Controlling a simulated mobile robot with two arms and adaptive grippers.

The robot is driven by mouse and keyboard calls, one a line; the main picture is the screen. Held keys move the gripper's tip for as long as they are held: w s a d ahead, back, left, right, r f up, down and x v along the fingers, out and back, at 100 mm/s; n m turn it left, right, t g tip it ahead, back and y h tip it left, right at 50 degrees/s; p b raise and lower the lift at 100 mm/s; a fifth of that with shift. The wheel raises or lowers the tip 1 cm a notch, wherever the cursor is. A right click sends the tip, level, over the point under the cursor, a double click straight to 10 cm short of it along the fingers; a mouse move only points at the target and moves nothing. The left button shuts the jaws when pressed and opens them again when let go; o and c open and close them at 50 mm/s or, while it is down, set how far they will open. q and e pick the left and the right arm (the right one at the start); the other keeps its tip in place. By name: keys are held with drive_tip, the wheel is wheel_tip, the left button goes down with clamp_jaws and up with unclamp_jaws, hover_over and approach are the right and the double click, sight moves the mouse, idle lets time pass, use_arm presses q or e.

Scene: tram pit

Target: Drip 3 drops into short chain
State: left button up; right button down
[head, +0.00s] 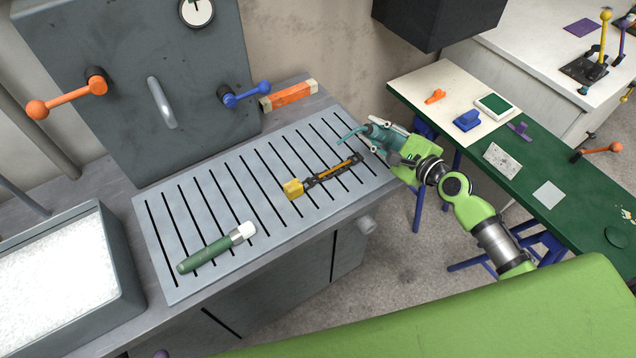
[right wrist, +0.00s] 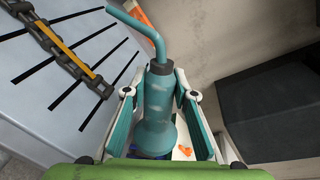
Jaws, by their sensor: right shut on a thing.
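The short chain (head: 332,174) lies on the slotted grey drip tray (head: 205,205), with a yellow block (head: 293,188) at its left end and an orange-yellow strip along it. It also shows at the upper left of the right wrist view (right wrist: 65,50). My right gripper (head: 384,140) is shut on a teal dropper bottle (right wrist: 156,105) with a bent spout. The spout (head: 351,134) points left, above the far right part of the tray, beyond the chain's right end. No drop shows at the spout. My left gripper is not in view.
A green-handled tool (head: 205,255) with a white end lies on the tray's left part. A grey bin (head: 125,270) of white granules stands at the left. An orange bar (head: 288,95) lies behind the tray. A green table (head: 560,200) with small items stands right.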

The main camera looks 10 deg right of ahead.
drive_tip(key=shift+f+m+b, duration=0.3)
drive_tip(key=shift+f+b, duration=0.05)
drive_tip(key=shift+r, duration=0.1)
drive_tip(key=shift+r, duration=0.1)
wheel_tip(320, 180, up, 7)
drive_tip(key=p, duration=0.7)
